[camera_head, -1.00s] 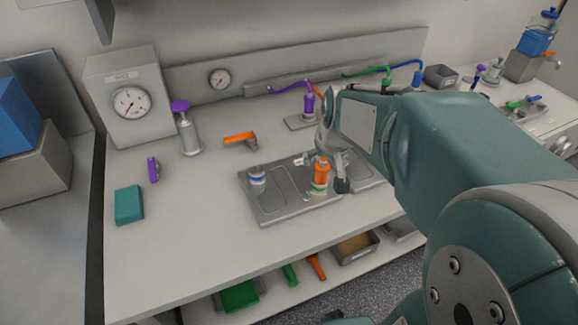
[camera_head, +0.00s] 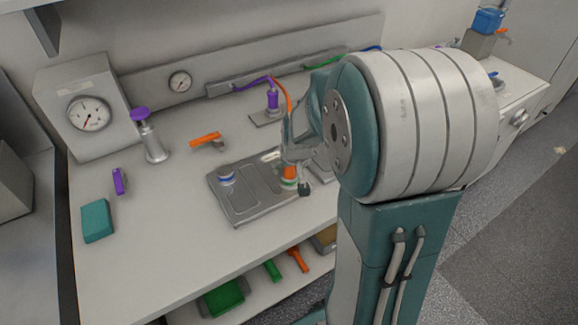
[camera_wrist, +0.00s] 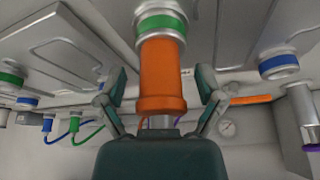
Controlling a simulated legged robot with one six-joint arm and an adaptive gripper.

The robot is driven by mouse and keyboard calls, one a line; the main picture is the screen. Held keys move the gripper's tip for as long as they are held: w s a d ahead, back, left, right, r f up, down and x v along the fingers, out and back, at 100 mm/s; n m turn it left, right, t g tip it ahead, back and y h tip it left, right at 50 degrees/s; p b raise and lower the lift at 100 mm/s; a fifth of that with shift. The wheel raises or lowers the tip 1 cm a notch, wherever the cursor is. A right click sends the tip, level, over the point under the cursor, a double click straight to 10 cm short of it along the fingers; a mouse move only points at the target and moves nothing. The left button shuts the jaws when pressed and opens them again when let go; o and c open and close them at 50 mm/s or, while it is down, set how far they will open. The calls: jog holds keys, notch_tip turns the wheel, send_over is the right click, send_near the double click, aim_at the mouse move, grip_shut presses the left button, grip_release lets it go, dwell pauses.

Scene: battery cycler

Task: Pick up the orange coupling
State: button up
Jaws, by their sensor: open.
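The orange coupling (camera_head: 290,172) stands on the grey metal tray (camera_head: 240,218), above a green-ringed base. In the wrist view the coupling (camera_wrist: 162,68) is an orange cylinder with a wider collar at the near end. My gripper (camera_head: 297,162) is at the coupling in the head view and partly covers it. In the wrist view my gripper (camera_wrist: 161,88) is open, with one finger on each side of the coupling and gaps visible between fingers and cylinder.
A blue-ringed fitting (camera_head: 226,177) sits on the tray's left side. An orange-handled part (camera_head: 205,139) lies behind it. A purple connector (camera_head: 272,98) stands behind my gripper. A purple-topped cylinder (camera_head: 153,146) and teal block (camera_head: 97,221) are left. The front left tabletop is clear.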

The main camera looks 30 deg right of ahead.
jog(key=shift+d+f, duration=0.15)
jog(key=shift+d, duration=0.1)
jog(key=shift+a, duration=0.5)
grip_shut()
jog(key=shift+d, duration=0.1)
jog(key=shift+d, duration=0.1)
jog(key=shift+r, duration=0.6)
notch_tip(320, 180, up, 2)
jog(key=shift+r, duration=0.2)
jog(key=s+r, duration=0.9)
jog(key=s, duration=0.5)
jog(key=shift+d+r, duration=0.15)
jog(key=shift+r, duration=0.1)
